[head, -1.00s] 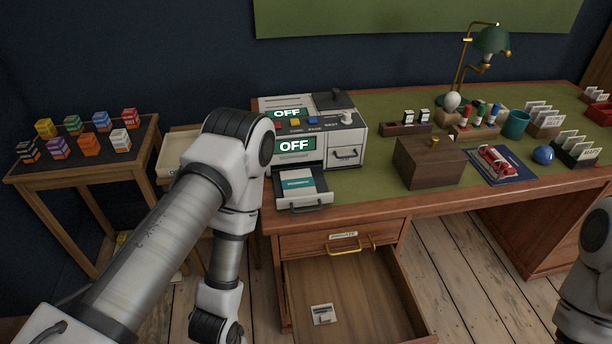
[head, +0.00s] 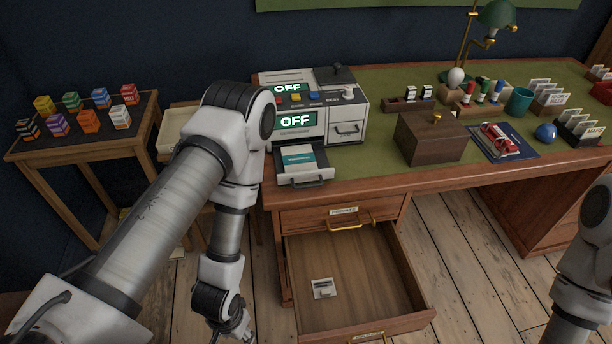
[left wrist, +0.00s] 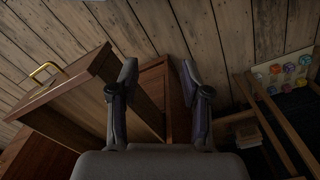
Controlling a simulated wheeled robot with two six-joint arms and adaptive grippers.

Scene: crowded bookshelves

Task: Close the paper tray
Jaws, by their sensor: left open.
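The paper tray (head: 306,180) sticks out from the front of the grey-white machine (head: 347,117) at the desk's left end. It holds white paper with a teal label (head: 298,156) and has a dark handle on its front edge. My left gripper (head: 236,341) is partly cut off at the bottom edge of the head view, well below the tray and left of the open desk drawer. In the left wrist view my left gripper (left wrist: 158,75) is open and empty; the tray does not show there. My right gripper is out of view.
A wooden desk drawer (head: 375,279) is pulled out below the tray, with a small card (head: 322,288) inside. A side table (head: 82,133) with several small boxes stands at left. A wooden box (head: 430,140) sits on the desk. Floor shows between drawer and right arm.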

